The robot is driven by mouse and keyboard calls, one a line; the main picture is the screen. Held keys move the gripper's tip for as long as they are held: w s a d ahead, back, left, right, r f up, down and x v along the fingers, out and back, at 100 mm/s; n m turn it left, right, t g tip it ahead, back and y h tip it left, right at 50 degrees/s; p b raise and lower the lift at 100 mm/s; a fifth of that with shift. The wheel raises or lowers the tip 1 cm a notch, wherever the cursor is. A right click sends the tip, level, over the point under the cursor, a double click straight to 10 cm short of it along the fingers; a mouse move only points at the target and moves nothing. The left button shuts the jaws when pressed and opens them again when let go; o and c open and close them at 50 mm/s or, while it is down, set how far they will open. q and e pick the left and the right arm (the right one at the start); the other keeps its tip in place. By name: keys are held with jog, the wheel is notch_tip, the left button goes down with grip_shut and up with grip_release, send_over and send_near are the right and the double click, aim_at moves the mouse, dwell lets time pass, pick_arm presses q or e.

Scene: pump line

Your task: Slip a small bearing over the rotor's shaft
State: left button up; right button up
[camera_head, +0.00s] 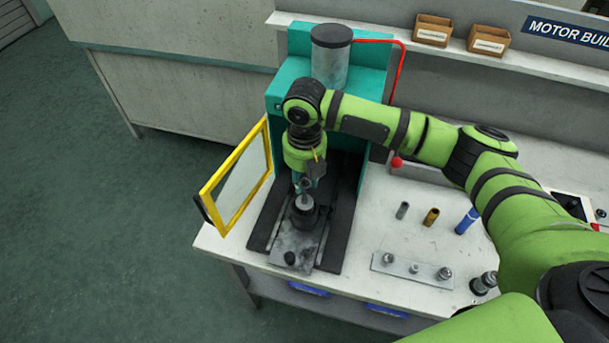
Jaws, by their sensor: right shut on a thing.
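My right gripper (308,178) hangs inside the press at the end of the green arm and points down. It is shut on a small grey ring, which looks like the bearing (305,185). The bearing is just above a dark, round part with a light top, which looks like the rotor (304,203), upright on the press's metal plate. From this angle I cannot tell whether the bearing touches the shaft. The fingers are small and partly hidden by the wrist. My left gripper is not in view.
The teal press (373,82) has an open yellow-framed door (237,180) on its left. On the white bench, a metal strip (400,266) carries several small parts. A grey sleeve (402,210), a brass sleeve (431,216) and a blue cylinder (467,221) stand behind it.

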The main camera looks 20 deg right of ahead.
aim_at(305, 184)
jog(key=shift+f+b, duration=0.6)
jog(key=shift+f, duration=1.2)
jog(key=shift+f, duration=0.15)
jog(key=o, duration=1.2)
notch_tip(305, 184, up, 5)
jog(key=p, duration=0.5)
